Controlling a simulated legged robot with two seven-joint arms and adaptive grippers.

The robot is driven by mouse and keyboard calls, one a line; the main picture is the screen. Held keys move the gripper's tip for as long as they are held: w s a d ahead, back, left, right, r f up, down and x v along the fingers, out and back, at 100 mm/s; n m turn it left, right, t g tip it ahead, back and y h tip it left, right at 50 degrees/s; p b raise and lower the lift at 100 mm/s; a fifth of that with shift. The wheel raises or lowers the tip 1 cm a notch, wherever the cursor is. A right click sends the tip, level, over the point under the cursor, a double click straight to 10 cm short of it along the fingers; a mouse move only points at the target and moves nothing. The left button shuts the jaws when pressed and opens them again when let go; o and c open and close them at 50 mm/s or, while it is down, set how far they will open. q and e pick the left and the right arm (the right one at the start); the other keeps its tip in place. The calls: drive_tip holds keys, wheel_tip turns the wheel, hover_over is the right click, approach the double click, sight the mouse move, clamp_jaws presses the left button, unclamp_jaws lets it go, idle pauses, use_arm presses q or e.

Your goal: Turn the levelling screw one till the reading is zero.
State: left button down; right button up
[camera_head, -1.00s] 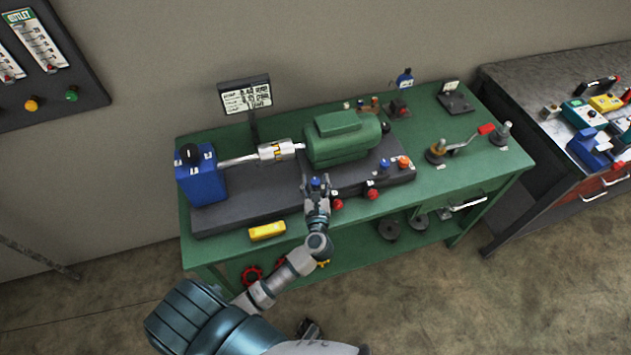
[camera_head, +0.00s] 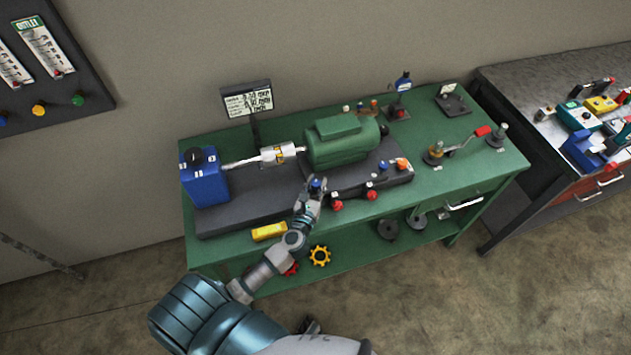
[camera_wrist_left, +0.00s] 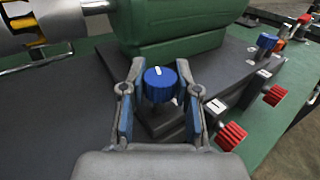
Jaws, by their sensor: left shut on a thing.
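The blue levelling screw knob (camera_wrist_left: 160,84) with a white mark on top sits between the two fingers of my left gripper (camera_wrist_left: 158,95) in the left wrist view. In the head view the knob (camera_head: 316,184) shows at the tips of my left gripper (camera_head: 312,188), at the front left corner of the motor base. The gripper is shut on this knob. I cannot tell whether it is screw one from a label. The display panel (camera_head: 248,102) stands behind the bench rig; its digits are too small to read.
The green motor (camera_head: 342,142) stands just behind the knob, joined by a shaft to a blue block (camera_head: 203,178). Red knobs (camera_head: 337,206) sit close to the right of my gripper. A yellow block (camera_head: 269,231) lies at the bench's front.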

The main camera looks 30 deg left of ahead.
use_arm(q)
drive_tip(key=m+h, duration=0.1)
drive_tip(key=h, duration=0.2)
drive_tip(key=shift+a+r+m+t+p, duration=0.1)
drive_tip(key=shift+m+t+p, duration=0.2)
drive_tip(key=shift+m+p, duration=0.1)
drive_tip(key=m+h, duration=0.1)
drive_tip(key=h, duration=0.2)
drive_tip(key=shift+m, duration=0.4)
use_arm(e)
drive_tip(key=s+f, duration=0.1)
drive_tip(key=s, duration=0.3)
use_arm(q)
drive_tip(key=shift+m+h, duration=0.4)
drive_tip(key=shift+h, duration=0.2)
drive_tip(key=m+h, duration=0.1)
drive_tip(key=m+h+b, duration=0.1)
drive_tip(key=h, duration=0.1)
drive_tip(key=shift+f+g, duration=0.25)
drive_tip(key=shift+g, duration=0.15)
drive_tip(key=shift+r+m+g+h+b, duration=0.15)
drive_tip(key=shift+m+g+h+b, duration=0.25)
drive_tip(key=shift+m+h, duration=0.6)
use_arm(e)
drive_tip(key=shift+w+r, duration=0.25)
drive_tip(key=shift+w, duration=0.55)
drive_tip(key=shift+w+r, duration=0.25)
drive_tip(key=shift+w, duration=0.6)
drive_tip(key=shift+w+r, duration=0.25)
drive_tip(key=shift+w, duration=0.55)
